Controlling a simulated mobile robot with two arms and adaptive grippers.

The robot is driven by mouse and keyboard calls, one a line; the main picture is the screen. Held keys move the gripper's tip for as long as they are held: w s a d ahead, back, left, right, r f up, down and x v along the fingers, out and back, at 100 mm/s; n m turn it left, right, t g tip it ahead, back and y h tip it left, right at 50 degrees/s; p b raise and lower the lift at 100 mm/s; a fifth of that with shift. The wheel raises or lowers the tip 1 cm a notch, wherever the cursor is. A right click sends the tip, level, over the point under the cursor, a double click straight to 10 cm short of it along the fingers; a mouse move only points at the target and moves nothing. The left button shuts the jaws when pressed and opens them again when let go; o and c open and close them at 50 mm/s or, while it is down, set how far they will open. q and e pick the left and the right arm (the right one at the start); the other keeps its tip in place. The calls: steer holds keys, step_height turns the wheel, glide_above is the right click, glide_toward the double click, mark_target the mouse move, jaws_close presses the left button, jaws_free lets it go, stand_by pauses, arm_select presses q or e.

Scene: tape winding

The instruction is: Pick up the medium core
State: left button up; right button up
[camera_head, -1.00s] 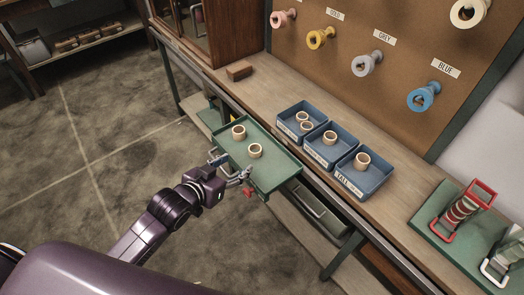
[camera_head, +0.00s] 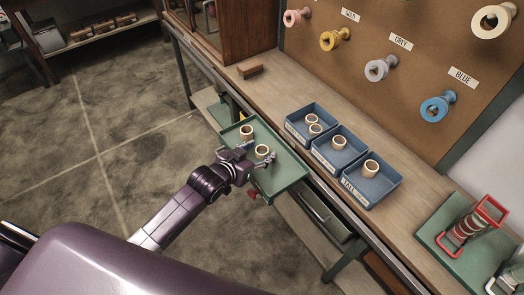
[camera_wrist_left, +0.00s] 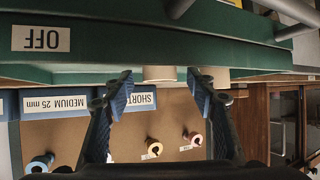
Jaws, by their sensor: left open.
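Two pale ring-shaped cores sit in a green drawer tray: a far core (camera_head: 246,131) and a near core (camera_head: 262,151). I cannot tell by size which is medium. My left gripper (camera_head: 257,158) is open at the near side of the green tray (camera_head: 288,176), its fingers close around the near core. In the left wrist view, my open fingers (camera_wrist_left: 160,85) have one core (camera_wrist_left: 158,73) between their tips and another core (camera_wrist_left: 215,75) by the right finger. My right gripper is out of view.
Blue bins on the bench hold cores: short (camera_head: 298,132), medium (camera_head: 325,162) and tall (camera_head: 354,194). A green board (camera_head: 440,238) with a red-framed stack lies at right. Coloured spools hang on the backboard (camera_head: 360,40). A brown block (camera_head: 250,70) lies at the back.

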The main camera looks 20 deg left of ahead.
arm_select(q)
steer(key=c, duration=0.8)
steer(key=shift+c, duration=0.2)
